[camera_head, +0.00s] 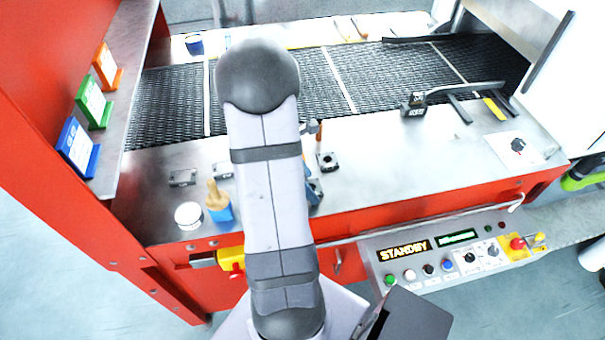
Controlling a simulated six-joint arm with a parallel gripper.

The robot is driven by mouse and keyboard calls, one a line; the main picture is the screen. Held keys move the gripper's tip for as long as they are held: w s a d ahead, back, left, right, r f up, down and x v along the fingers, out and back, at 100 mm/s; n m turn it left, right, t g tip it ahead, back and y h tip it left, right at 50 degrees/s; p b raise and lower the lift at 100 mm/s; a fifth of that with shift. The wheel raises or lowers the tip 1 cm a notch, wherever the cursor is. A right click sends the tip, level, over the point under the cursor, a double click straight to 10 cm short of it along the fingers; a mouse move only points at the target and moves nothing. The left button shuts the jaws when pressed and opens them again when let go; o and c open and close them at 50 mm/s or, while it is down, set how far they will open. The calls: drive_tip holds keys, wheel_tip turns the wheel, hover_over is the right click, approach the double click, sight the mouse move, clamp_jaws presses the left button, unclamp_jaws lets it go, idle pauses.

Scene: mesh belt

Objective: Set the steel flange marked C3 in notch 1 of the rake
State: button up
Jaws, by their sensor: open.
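My arm link (268,190) rises through the middle of the view and hides my gripper, so its fingers cannot be made out. Small grey metal pieces lie on the steel ledge left of the arm: one flat block (183,177) and another (222,170) partly near the arm. A dark square piece with a round hole (327,161) lies just right of the arm. No C3 marking is readable on any of them. A black block with a long bar (413,104) sits at the belt's near edge, but I cannot tell which thing is the rake or see its notches.
A white round tin (188,215) and a blue holder with a wooden-handled tool (219,207) stand at front left. The mesh belt (385,75) lies behind. A control panel (455,250) reads STANDBY.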

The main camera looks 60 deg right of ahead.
drive_tip(key=b+v, duration=0.1)
drive_tip(key=v, duration=1.1)
drive_tip(key=w+a+f+m+t+y, duration=0.1)
drive_tip(key=w+a+f+m, duration=0.1)
drive_tip(key=a, duration=0.9)
drive_tip(key=w+a+f+m+t+y, duration=0.1)
drive_tip(key=w+a+f+m, duration=0.1)
drive_tip(key=a, duration=0.9)
drive_tip(key=shift+m+t, duration=0.4)
drive_tip(key=shift+m, duration=0.4)
drive_tip(key=shift+o, duration=0.5)
drive_tip(key=s+a+f+m+y, duration=0.1)
drive_tip(key=s+a+f+m, duration=0.1)
drive_tip(key=a, duration=0.5)
drive_tip(key=shift+s+a+m, duration=0.2)
drive_tip(key=shift+a+m, duration=0.2)
drive_tip(key=shift+m, duration=0.3)
drive_tip(key=shift+d, duration=0.1)
